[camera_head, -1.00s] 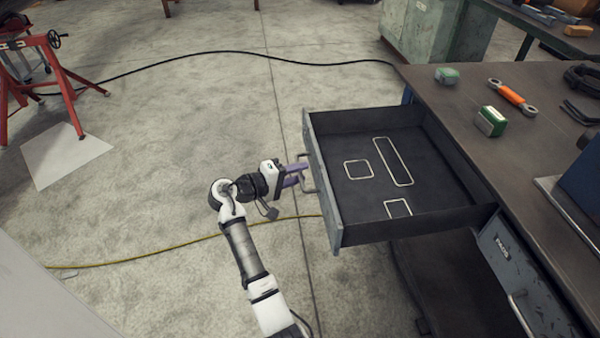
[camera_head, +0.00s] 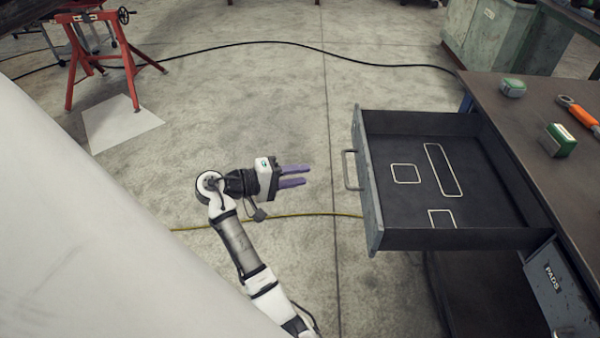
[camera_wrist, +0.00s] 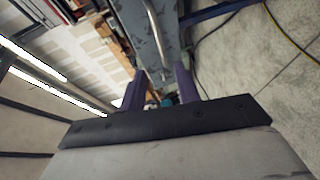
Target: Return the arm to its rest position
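My gripper (camera_head: 306,176) is open and empty, with two purple fingers apart, over the concrete floor left of the open drawer (camera_head: 375,225). A clear gap separates the fingertips from the drawer's handle (camera_head: 348,170). In the wrist view, my gripper (camera_wrist: 158,90) shows both fingers spread, with the handle (camera_wrist: 155,30) and the grey drawer front (camera_wrist: 132,22) beyond them. My arm is bent and stretches up from the bottom of the head view. The drawer holds no objects, only pale outlines on its dark bottom.
The workbench (camera_head: 520,125) at right carries green-and-white boxes (camera_head: 560,140) and an orange tool (camera_head: 580,112). A red stand (camera_head: 100,65) is at the upper left. A black cable (camera_head: 300,45) and a yellow cable (camera_head: 290,215) cross the floor. Open floor surrounds my gripper.

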